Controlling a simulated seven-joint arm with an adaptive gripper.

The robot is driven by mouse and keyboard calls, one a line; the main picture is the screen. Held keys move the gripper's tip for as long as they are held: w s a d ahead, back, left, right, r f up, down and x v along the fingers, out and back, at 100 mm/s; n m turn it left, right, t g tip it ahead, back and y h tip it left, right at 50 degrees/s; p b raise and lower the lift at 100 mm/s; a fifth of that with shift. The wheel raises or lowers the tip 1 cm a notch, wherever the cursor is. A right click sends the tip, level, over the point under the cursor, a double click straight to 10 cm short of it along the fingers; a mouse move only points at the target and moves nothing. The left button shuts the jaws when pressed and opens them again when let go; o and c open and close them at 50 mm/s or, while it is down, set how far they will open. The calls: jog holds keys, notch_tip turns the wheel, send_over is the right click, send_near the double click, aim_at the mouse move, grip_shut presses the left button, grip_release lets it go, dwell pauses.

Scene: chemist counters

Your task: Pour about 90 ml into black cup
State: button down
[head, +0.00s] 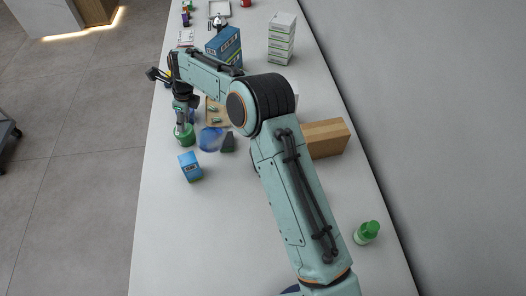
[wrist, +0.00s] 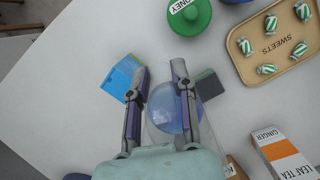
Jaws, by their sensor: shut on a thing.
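My gripper (head: 183,122) hangs at the left side of the counter, close to a green jar in the head view. In the wrist view its fingers (wrist: 160,68) stand a small gap apart. A clear vessel with blue in it (wrist: 168,112) lies behind and between the fingers; my gripper appears shut on it, though the contact is not clear.
The green honey jar (wrist: 189,16) and a blue box (head: 190,167) are close by. A sweets tray (wrist: 250,75) lies beyond. The near left counter is clear.

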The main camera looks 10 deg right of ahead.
jog(key=shift+w+a+r+h, duration=0.1)
jog(key=shift+a+r+h, duration=0.2)
jog(key=shift+r, duration=0.15)
jog(key=shift+w+a+f+g+h+b, duration=0.1)
jog(key=shift+a+f+g+h+b, duration=0.15)
jog(key=shift+f+h, duration=0.2)
jog(key=shift+w+a+f+g+h+b, duration=0.1)
jog(key=shift+f+g+h+b, duration=0.2)
jog(key=shift+f+h, duration=0.15)
